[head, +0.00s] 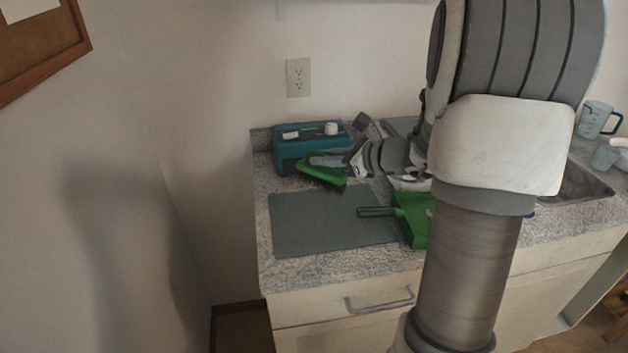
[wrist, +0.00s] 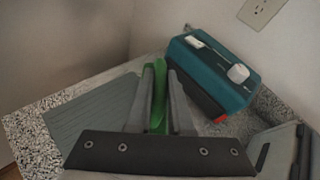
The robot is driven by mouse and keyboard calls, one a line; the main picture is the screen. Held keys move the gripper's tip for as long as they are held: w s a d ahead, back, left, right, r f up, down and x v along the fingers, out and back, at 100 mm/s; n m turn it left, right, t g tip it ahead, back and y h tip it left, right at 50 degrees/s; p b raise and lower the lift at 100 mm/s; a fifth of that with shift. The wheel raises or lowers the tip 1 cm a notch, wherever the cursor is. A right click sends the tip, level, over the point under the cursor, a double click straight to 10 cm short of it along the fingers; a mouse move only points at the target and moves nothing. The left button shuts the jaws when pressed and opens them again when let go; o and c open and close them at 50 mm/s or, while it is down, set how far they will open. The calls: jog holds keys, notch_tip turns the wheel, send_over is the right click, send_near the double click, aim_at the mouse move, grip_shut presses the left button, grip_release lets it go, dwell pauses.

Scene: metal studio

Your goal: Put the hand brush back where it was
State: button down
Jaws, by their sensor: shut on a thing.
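The green hand brush (head: 322,175) is in front of the teal box, near the back-left of the counter in the head view. My gripper (head: 325,161) reaches in from the right and is shut on it. In the wrist view the green brush (wrist: 158,92) stands between the two fingers of my gripper (wrist: 157,85). The fingers hide part of it. I cannot tell whether the brush touches the counter or hangs just above it.
A grey mat (head: 315,225) lies on the granite counter. A green dustpan (head: 414,230) lies at its right edge, partly behind my arm. The teal box (head: 288,160) stands against the back wall. A sink (head: 585,185) and blue mug (head: 593,118) are to the right.

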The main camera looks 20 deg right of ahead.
aim_at(314, 174)
jog(key=x, duration=0.3)
jog(key=shift+s+a+f, duration=0.1)
jog(key=shift+s+f, duration=0.05)
jog(key=shift+f, duration=0.15)
jog(key=shift+f+b, duration=0.65)
jog(key=shift+f, duration=1.25)
jog(key=shift+f, duration=0.2)
jog(key=c, duration=0.8)
grip_release()
jog(key=shift+c, duration=0.2)
jog(key=shift+r, duration=0.1)
jog(key=shift+r, duration=0.2)
jog(key=p+v, duration=0.1)
jog(key=v, duration=1.1)
jog(key=shift+f, duration=0.1)
